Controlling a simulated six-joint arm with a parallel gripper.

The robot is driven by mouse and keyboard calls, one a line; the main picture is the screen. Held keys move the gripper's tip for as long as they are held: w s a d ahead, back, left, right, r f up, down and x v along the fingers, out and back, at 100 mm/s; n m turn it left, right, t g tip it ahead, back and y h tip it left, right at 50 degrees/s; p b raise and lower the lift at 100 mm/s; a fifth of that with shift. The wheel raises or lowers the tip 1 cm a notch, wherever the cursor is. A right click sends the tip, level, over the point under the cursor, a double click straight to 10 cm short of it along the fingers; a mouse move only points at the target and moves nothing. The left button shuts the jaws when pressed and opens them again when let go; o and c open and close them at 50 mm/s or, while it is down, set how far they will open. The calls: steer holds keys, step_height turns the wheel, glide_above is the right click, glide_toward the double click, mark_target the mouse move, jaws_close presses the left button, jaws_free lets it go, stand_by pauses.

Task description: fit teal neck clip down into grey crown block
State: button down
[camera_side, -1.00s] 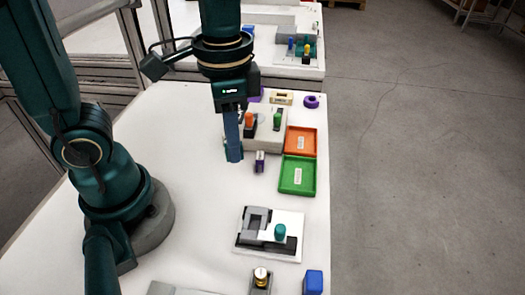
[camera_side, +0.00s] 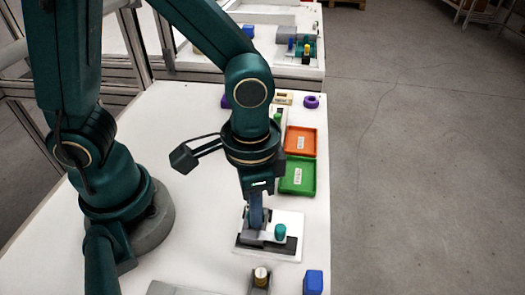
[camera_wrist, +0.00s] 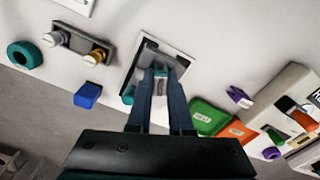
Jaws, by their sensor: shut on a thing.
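My gripper (camera_wrist: 161,74) is shut on the teal neck clip (camera_wrist: 160,70). Only a small teal part of it shows between the fingertips in the wrist view. In the side view my gripper (camera_side: 256,226) points down over the white fixture plate. The grey crown block (camera_wrist: 148,50) lies on that plate, directly under the fingertips. The fingers hide much of the block and the clip. I cannot tell whether the clip touches the block or has entered it. A separate teal knob (camera_side: 280,230) stands on the same fixture, just right of my gripper in the side view.
A green tray (camera_side: 298,188) and an orange tray (camera_side: 300,150) lie behind the fixture. A blue block (camera_side: 313,282) and a grey holder with a gold-and-white knob (camera_side: 261,276) stand in front. A purple piece (camera_wrist: 239,97) lies near the trays.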

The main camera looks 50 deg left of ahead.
steer(key=shift+f, duration=0.55)
steer(key=c, duration=0.8)
jaws_free()
steer(key=shift+s, duration=0.1)
steer(key=shift+r, duration=0.1)
step_height(320, 180, up, 13)
steer(key=a+n+t, duration=0.1)
steer(key=a+t, duration=0.1)
steer(key=a, duration=0.1)
steer(key=a+n+t, duration=0.1)
steer(key=a+n, duration=0.1)
steer(key=a, duration=0.1)
steer(key=s+a+n+t, duration=0.1)
steer(key=a+t, duration=0.1)
steer(key=a, duration=0.2)
steer(key=shift+f+t, duration=0.3)
steer(key=shift+f, duration=0.05)
steer(key=shift+o, duration=0.4)
